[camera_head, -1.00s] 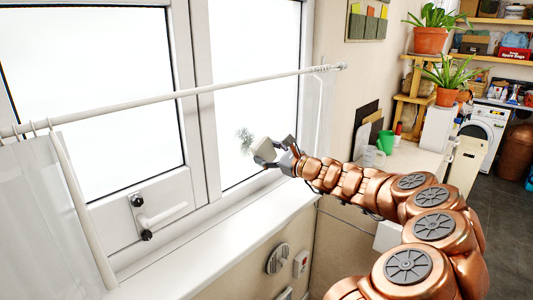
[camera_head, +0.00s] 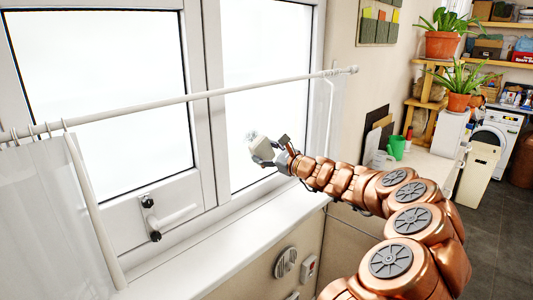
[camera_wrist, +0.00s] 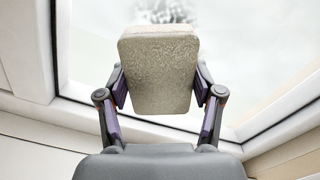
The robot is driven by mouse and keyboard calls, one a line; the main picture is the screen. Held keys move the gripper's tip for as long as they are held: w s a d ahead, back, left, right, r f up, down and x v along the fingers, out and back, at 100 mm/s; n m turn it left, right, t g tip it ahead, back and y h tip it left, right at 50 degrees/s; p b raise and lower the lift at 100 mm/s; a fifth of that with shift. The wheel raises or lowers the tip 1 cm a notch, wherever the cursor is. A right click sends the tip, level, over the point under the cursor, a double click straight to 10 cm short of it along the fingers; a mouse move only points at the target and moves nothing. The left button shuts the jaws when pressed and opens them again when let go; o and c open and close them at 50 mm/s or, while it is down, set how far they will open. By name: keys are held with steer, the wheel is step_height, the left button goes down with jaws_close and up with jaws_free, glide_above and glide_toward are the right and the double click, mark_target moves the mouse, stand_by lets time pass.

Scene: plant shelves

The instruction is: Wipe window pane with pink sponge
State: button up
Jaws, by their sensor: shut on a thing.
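My gripper (camera_head: 272,152) is shut on a pale beige sponge (camera_head: 262,147); no pink shows on it. The wrist view shows the sponge (camera_wrist: 158,72) upright between the two fingers. The right window pane (camera_head: 262,80) is bright white, and the sponge is in front of its lower part. A faint grey smudge (camera_head: 251,134) shows on the pane just above and left of the sponge. The smudge (camera_wrist: 164,12) also shows behind the sponge's top edge in the wrist view. I cannot tell whether the sponge touches the glass.
A white curtain rod (camera_head: 200,95) crosses in front of the window, above my gripper. A white curtain (camera_head: 50,210) hangs at left. The window handle (camera_head: 165,216) sticks out from the left frame. The white sill (camera_head: 215,245) below is clear.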

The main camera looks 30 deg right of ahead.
steer(key=shift+x, duration=1)
stand_by(0.5)
steer(key=shift+d, duration=0.1)
